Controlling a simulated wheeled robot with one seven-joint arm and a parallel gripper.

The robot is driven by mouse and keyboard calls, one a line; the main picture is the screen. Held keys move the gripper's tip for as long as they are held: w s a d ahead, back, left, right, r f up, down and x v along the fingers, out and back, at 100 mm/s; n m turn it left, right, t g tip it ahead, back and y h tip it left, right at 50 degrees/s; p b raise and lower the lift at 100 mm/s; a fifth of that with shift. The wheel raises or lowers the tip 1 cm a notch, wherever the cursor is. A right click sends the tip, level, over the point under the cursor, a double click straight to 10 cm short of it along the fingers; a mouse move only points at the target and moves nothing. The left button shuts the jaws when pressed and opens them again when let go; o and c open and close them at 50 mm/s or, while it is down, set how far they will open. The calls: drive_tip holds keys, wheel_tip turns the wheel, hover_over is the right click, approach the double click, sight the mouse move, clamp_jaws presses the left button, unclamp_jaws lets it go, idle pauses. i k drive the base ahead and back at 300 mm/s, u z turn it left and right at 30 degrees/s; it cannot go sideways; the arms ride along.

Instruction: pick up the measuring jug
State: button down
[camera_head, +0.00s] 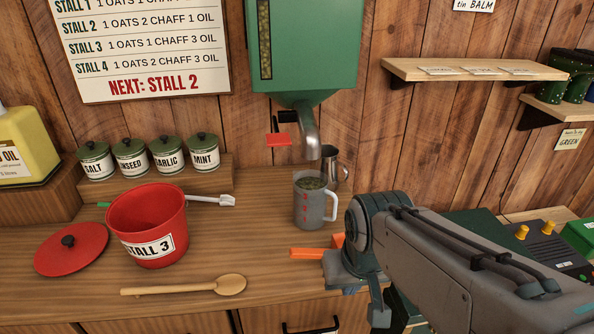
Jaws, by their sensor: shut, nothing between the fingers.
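The measuring jug (309,203) is a grey jug with red marks and a handle on its right side. It stands upright on the wooden counter under the metal spout of the green dispenser, with greenish loose material inside. My gripper (297,253) is in front of the jug, at its lower right, with an orange finger pointing left. It is shut and empty, and no contact with the jug shows. My wrist and arm hide part of the counter to the right.
A red bucket (147,225) labelled STALL 3, its red lid (70,248), a wooden spoon (190,287) and a white scoop (213,200) lie to the left. A metal pitcher (334,167) stands close behind the jug. The green dispenser (305,55) hangs above. Several tins stand at the back left.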

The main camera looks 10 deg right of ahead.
sight(311, 192)
drive_tip(key=i, duration=0.5)
drive_tip(key=k, duration=1.65)
drive_tip(key=z, duration=0.8)
drive_tip(key=i, duration=1.65)
drive_tip(key=u, duration=0.85)
